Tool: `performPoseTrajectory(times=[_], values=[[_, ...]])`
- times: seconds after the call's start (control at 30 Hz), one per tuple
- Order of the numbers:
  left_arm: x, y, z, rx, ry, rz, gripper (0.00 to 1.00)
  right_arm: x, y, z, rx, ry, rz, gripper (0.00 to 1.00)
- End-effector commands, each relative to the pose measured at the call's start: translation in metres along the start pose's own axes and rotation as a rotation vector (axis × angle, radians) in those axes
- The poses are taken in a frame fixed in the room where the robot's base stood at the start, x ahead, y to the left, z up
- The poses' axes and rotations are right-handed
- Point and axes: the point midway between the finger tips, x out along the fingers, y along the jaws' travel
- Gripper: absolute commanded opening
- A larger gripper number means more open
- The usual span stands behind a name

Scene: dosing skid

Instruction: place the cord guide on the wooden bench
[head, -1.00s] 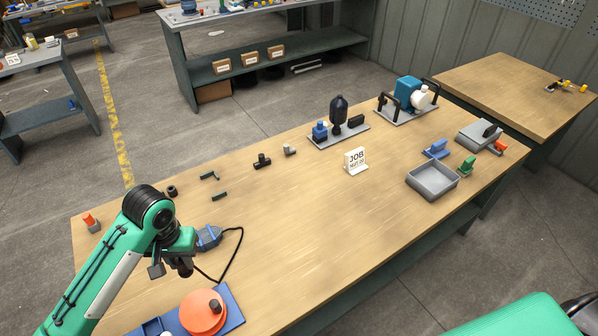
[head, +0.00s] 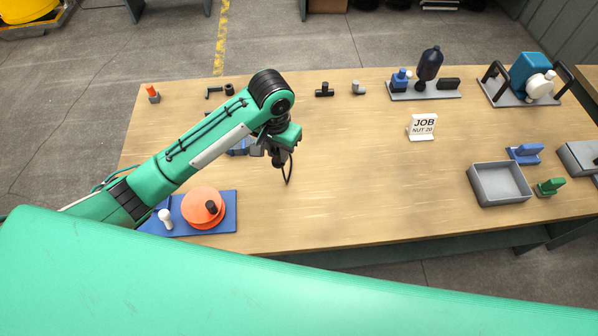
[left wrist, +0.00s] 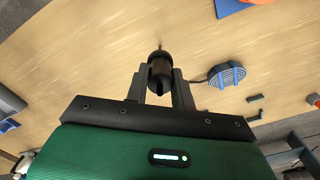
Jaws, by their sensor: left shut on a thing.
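The cord guide appears to be the black cylindrical piece (left wrist: 159,72) between my left fingers in the left wrist view. My left gripper (left wrist: 160,84) is shut on it and holds it over the wooden bench (head: 340,190). The left gripper also shows in the head view (head: 277,157), over the left half of the bench. The bench surface also shows in the left wrist view (left wrist: 100,75). How far the held piece is above the wood is hard to tell. My right gripper is not in view.
A blue corded device (left wrist: 227,74) lies near the gripper. A blue plate (head: 228,220) with an orange disc (head: 202,206) is at the front left. A JOB sign (head: 422,127) and grey tray (head: 500,184) stand to the right. The bench's middle is clear.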

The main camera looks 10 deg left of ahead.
Motion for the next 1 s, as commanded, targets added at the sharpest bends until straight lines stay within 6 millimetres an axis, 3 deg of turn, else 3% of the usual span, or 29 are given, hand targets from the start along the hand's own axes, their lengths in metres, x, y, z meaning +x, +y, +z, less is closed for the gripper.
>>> performPoseTrajectory(times=[0.17, 0.5, 1.0], values=[[0.043, 0.000, 0.002, 0.000, -0.008, -0.001, 0.01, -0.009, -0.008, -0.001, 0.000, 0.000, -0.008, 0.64], [0.129, 0.000, 0.002, 0.001, -0.004, -0.001, 0.01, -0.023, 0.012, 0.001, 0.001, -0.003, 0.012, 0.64], [0.186, 0.000, 0.001, 0.001, -0.002, -0.001, 0.01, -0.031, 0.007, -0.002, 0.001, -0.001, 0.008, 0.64]])
